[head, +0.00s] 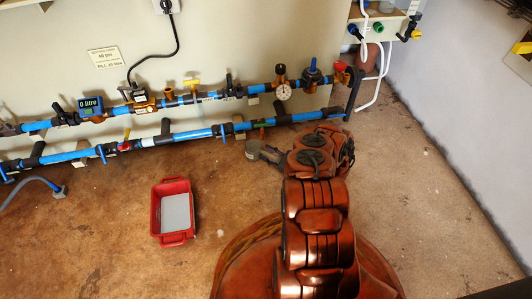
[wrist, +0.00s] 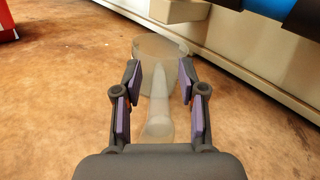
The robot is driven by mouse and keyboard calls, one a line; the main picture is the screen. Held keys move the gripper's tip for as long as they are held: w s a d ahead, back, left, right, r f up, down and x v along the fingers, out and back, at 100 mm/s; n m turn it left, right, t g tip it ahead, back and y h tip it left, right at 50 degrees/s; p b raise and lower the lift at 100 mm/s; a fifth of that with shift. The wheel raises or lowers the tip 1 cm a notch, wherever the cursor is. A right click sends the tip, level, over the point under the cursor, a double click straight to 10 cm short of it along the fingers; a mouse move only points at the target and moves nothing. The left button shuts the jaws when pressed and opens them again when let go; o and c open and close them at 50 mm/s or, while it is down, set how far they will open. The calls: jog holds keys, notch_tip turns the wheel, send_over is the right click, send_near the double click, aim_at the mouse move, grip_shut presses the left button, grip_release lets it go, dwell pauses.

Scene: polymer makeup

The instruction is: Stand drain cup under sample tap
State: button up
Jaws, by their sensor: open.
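A translucent greyish cup (wrist: 160,50) with a long handle (wrist: 157,128) stands on the floor ahead of my gripper (wrist: 159,82) in the wrist view. My gripper is open. Its two purple-padded fingers are on either side of the handle, with gaps visible on both sides. In the head view the cup (head: 251,151) is small, below the lower blue pipe, with my gripper (head: 264,156) just right of it. A small fitting (head: 262,130) hangs from the lower pipe above the cup; I cannot tell whether it is the sample tap.
Blue pipes (head: 190,133) with valves and a gauge (head: 283,91) run along the wall. A red tray (head: 174,238) with a grey inside stands on the floor to the left; part of a red thing (wrist: 6,22) shows in the wrist view. The brown floor between is clear.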

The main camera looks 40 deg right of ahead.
jog(key=v, duration=0.9)
jog(key=shift+s+d, duration=0.15)
jog(key=shift+s, duration=0.05)
jog(key=shift+s+d, duration=0.2)
jog(key=shift+s, duration=0.4)
jog(key=w+a+r+n+g+y, duration=0.2)
jog(key=w+a+r+n+y, duration=0.25)
jog(key=w+a+r, duration=0.4)
jog(key=s+a+r+n+g+y, duration=0.2)
jog(key=a+r+n+g+y, duration=0.4)
jog(key=a+r+n+g, duration=1.15)
jog(key=s+a+r+n+g+h, duration=0.1)
jog(key=s+a+r+g+h, duration=0.1)
jog(key=s+a+r+h, duration=0.85)
jog(key=s+d+r+n+t+h, duration=0.1)
jog(key=s+d+r+n+h, duration=0.2)
jog(key=s, duration=0.7)
jog(key=s+d+r+n+t+h, duration=0.1)
jog(key=s+d+r+n+h, duration=0.2)
jog(key=s, duration=0.8)
jog(key=shift+d+h, duration=0.3)
jog(key=shift+h, duration=0.1)
